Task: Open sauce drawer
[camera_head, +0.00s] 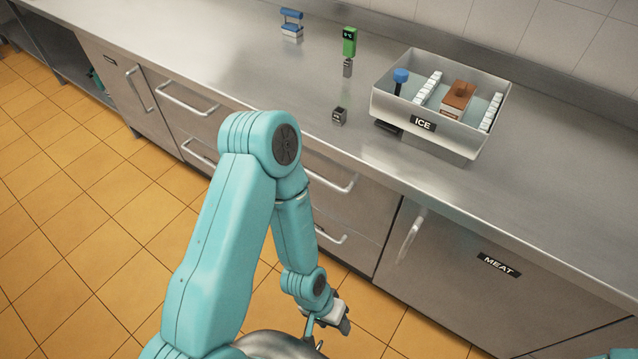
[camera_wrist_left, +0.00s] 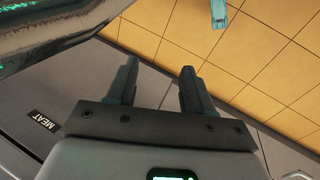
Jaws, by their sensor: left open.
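The counter front has several shut drawers with horizontal bar handles. An upper left drawer handle (camera_head: 188,99) and an upper right drawer handle (camera_head: 329,181) show in the head view, with a lower right handle (camera_head: 330,236) below. No sauce label is readable; my arm hides part of the drawer fronts. My left gripper (camera_head: 334,318) is low in front of the cabinets, above the floor and apart from the handles. In the left wrist view its two dark fingers (camera_wrist_left: 157,80) are spread with nothing between them. My right gripper is not in view.
A metal ICE bin (camera_head: 470,138) stands on the counter (camera_head: 255,75), holding white blocks, a brown block and a blue-topped item. A green item (camera_head: 349,42) and a small dark block (camera_head: 339,116) stand nearby. The MEAT door (camera_head: 500,285) is shut. Orange floor (camera_head: 80,190) is clear at left.

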